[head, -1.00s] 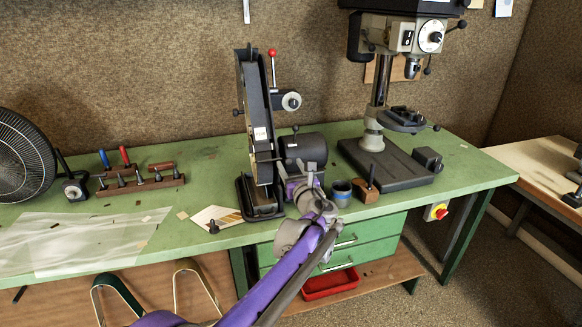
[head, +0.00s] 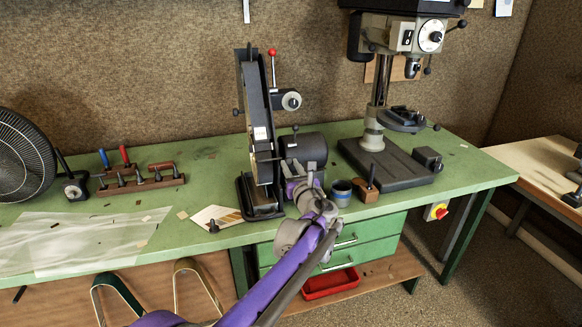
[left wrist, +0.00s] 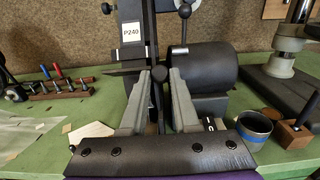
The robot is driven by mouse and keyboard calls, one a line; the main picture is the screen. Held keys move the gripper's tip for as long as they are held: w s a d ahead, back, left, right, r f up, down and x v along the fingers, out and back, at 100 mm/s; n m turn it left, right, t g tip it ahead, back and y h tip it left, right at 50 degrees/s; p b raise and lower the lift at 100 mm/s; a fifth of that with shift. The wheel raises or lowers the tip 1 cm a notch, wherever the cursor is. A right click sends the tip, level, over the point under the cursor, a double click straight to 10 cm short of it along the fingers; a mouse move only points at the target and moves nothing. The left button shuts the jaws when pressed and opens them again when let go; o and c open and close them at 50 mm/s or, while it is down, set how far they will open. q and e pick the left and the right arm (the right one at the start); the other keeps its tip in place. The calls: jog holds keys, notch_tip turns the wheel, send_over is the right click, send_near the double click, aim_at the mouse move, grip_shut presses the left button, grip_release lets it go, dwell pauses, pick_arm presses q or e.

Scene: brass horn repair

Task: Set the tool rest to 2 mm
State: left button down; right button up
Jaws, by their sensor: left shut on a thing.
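The belt grinder (head: 258,125) stands upright on the green bench, with a P240 label on its housing in the left wrist view (left wrist: 133,30). Its tool rest seems to be the thin dark plate (left wrist: 125,72) beside the belt. The gap between rest and belt is too small to read. My left gripper (head: 304,172) is in front of the grinder's dark motor drum (head: 305,146). In the left wrist view its fingers (left wrist: 160,88) are shut on a dark upright lever (left wrist: 158,76), whose lower part is partly hidden between them. My right gripper is not in view.
The drill press (head: 385,160) is farther right. A tool rack (head: 140,184) and fan (head: 22,155) are left. A clear sheet (head: 80,240) covers the front left.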

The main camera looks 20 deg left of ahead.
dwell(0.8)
pick_arm(q)
jog(key=shift+w+a+f, duration=0.55)
jog(key=shift+w+f, duration=0.05)
jog(key=shift+w, duration=0.2)
jog(key=shift+s, duration=0.1)
jog(key=c, duration=1)
grip_release()
jog(key=o, duration=0.3)
jog(key=b+v, duration=0.1)
jog(key=v, duration=0.9)
jog(key=shift+s+d, duration=0.25)
jog(key=shift+d, duration=0.05)
